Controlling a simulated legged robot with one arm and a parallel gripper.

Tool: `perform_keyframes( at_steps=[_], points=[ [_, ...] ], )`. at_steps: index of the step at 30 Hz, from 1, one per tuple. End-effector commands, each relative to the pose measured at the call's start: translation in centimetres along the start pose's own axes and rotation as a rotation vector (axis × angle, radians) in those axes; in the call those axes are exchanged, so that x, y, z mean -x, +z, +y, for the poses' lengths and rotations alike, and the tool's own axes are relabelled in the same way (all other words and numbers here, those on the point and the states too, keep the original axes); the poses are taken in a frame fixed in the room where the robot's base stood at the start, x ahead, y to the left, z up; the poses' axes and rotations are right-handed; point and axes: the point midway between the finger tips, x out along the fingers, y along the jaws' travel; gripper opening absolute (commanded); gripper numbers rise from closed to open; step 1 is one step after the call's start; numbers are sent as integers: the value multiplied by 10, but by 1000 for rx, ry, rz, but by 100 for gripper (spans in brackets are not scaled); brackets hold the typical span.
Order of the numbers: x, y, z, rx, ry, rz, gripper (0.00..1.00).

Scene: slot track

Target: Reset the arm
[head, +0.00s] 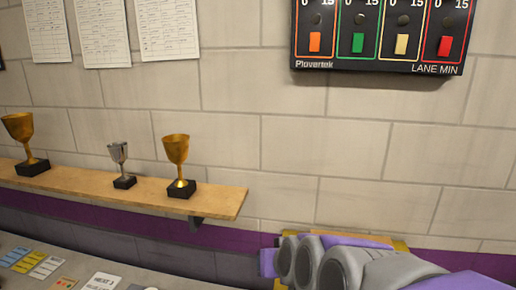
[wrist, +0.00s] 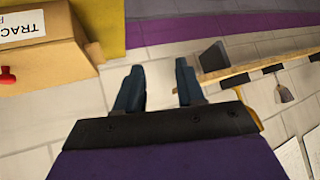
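My gripper (wrist: 159,85) shows in the wrist view with its two dark blue fingers apart. Nothing is between them, and no contact with anything shows. My purple and grey arm (head: 345,262) is folded at the lower right of the head view, in front of the wall. The gripper's fingers cannot be made out in the head view. The wrist view is turned over, so the shelf and its cups hang upside down there.
A wooden shelf (head: 150,193) bears two gold cups and a silver cup; its end (wrist: 240,72) lies right of the fingers. A wooden box (wrist: 40,55) with a red knob is at left. A black slider panel (head: 380,68) hangs above. The wall between is bare.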

Motion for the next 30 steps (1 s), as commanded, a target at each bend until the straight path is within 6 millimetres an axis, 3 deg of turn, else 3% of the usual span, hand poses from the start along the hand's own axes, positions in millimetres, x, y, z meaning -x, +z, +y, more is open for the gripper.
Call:
perform_keyframes(
  at_steps=[1,8,18,24,30],
  points=[
    [-2,25,7,-4,10,-57,38],
    [13,132,35,-24,62,-339,38],
    [63,278,70,-91,162,-742,38],
    [90,325,79,-124,204,-891,38],
    [98,334,81,-133,216,-925,38]
  ],
)
